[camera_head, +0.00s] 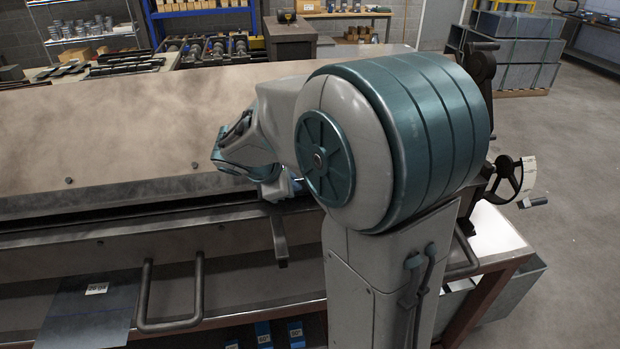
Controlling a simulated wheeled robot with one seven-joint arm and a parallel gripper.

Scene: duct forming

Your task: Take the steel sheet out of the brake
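The brake (150,240) is a long grey metal machine that spans the left and middle of the view, with a dark horizontal gap along its front. A flat, dark blue-grey sheet (75,318) with a small white label shows at the lower left, against the brake's front. I cannot tell whether the brake's jaw grips any sheet. My arm reaches over the brake's right part. Its end, with my gripper (283,188), is near the dark gap. The fingers are mostly hidden behind my arm, so their opening and any hold on a sheet cannot be seen.
Bar handles (170,323) stick out along the brake's front, and a dark lever (279,240) hangs beside my arm. Blue-labelled blocks (296,334) sit below. Open floor (580,210) lies to the right.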

